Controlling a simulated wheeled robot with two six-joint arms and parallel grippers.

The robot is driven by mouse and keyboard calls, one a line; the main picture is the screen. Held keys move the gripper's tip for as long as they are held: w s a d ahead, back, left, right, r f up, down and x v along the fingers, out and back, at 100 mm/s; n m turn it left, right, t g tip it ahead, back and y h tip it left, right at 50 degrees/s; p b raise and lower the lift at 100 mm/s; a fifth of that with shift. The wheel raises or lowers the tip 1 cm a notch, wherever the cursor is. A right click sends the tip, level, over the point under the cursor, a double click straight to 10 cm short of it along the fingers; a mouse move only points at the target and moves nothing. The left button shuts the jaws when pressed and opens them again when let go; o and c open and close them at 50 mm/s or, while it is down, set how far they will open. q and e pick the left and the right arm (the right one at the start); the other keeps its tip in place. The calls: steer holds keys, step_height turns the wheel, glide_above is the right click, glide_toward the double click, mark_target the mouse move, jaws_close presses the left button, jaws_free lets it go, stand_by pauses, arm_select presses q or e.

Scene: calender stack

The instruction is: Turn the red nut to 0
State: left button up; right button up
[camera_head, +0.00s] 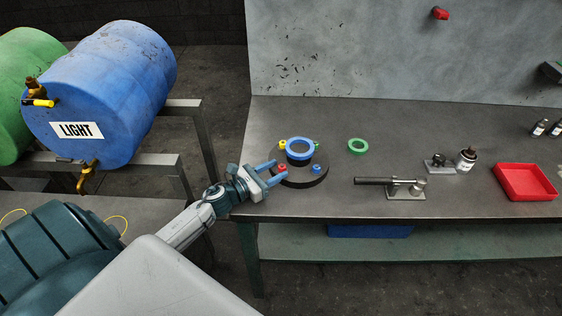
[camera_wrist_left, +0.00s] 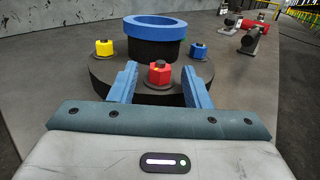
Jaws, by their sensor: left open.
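The red nut (camera_wrist_left: 159,73) sits on the rim of a dark round base (camera_wrist_left: 105,72) on the workbench. My left gripper (camera_wrist_left: 160,85) is open, with one blue finger on each side of the red nut and visible gaps between. In the head view the left gripper (camera_head: 279,173) reaches in over the bench's left edge, with the red nut (camera_head: 282,168) at its fingertips. A yellow nut (camera_wrist_left: 104,47) and a blue nut (camera_wrist_left: 199,51) sit on the same base, and a blue ring (camera_wrist_left: 155,22) rests on its dark centre. My right gripper is not in view.
A green ring (camera_head: 357,146) lies right of the base.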

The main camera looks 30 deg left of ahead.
mark_target(282, 168)
arm_select(q)
steer(key=shift+p+x, duration=0.45)
steer(key=shift+x, duration=0.95)
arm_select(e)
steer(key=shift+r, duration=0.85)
arm_select(q)
jaws_close()
steer(key=shift+f+m+h+b, duration=0.2)
steer(key=shift+m+h+b, duration=0.1)
steer(key=shift+h+b, duration=0.25)
steer(key=shift+r+m+g+h+b, duration=0.1)
steer(key=shift+m+g+h+b, duration=0.3)
steer(key=shift+g+h+b, duration=0.1)
steer(key=shift+r, duration=0.1)
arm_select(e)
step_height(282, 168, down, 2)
arm_select(q)
jaws_free()
